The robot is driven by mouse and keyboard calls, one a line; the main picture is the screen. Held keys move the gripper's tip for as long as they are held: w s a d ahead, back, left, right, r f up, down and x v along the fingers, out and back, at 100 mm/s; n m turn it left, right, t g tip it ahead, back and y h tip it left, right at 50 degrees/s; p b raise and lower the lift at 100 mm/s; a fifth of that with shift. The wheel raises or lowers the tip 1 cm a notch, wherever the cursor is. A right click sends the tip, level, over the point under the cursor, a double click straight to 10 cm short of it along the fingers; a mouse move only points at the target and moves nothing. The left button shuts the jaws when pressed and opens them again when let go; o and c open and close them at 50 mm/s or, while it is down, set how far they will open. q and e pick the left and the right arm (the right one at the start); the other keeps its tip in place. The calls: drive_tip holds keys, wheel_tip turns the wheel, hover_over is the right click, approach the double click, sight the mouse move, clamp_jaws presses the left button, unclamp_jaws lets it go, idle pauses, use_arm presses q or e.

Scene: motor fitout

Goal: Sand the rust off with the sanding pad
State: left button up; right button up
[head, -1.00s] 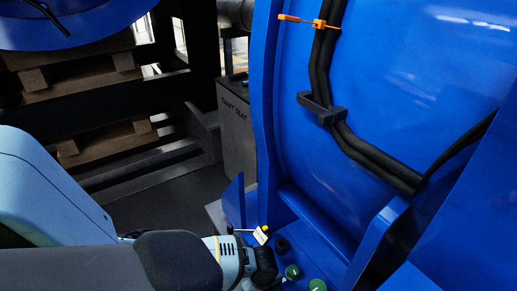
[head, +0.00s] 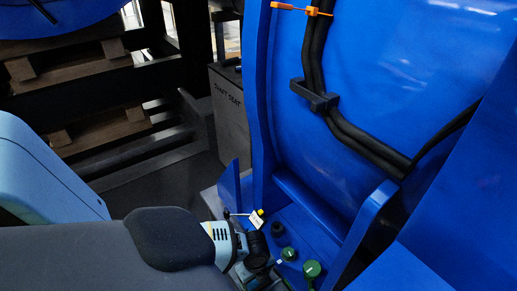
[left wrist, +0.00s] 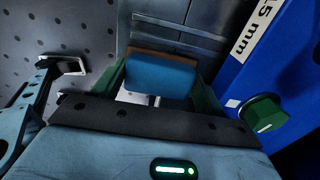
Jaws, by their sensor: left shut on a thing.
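The sanding pad (left wrist: 160,78), a blue block with a brown edge, sits between the green fingers of my left gripper (left wrist: 158,92) in the left wrist view. The gripper is shut on it. A grey metal surface with straight seams lies beyond the pad; I cannot tell whether the pad touches it. In the head view my left gripper (head: 258,266) is low in the picture, partly cut off, and the pad is not discernible there. No rust can be made out in either view. My right gripper is not in view.
A large blue housing (head: 395,75) with black cables (head: 345,125) fills the right of the head view. Green knobs (head: 312,269) stand close to the gripper; one (left wrist: 263,113) is just right of the fingers. A grey box marked "SHAFT SEAT" (head: 230,125) stands behind.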

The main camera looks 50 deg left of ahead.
use_arm(q)
drive_tip(key=shift+s, duration=0.1)
drive_tip(key=shift+s, duration=0.4)
drive_tip(key=shift+s+a+f+p, duration=0.1)
drive_tip(key=shift+s+f+p, duration=0.1)
drive_tip(key=shift+s+p, duration=0.55)
drive_tip(key=shift+w+b, duration=0.3)
drive_tip(key=shift+b, duration=0.05)
drive_tip(key=shift+w+r+b, duration=0.1)
drive_tip(key=shift+w+b, duration=0.2)
drive_tip(key=shift+w, duration=0.6)
drive_tip(key=shift+w, duration=0.15)
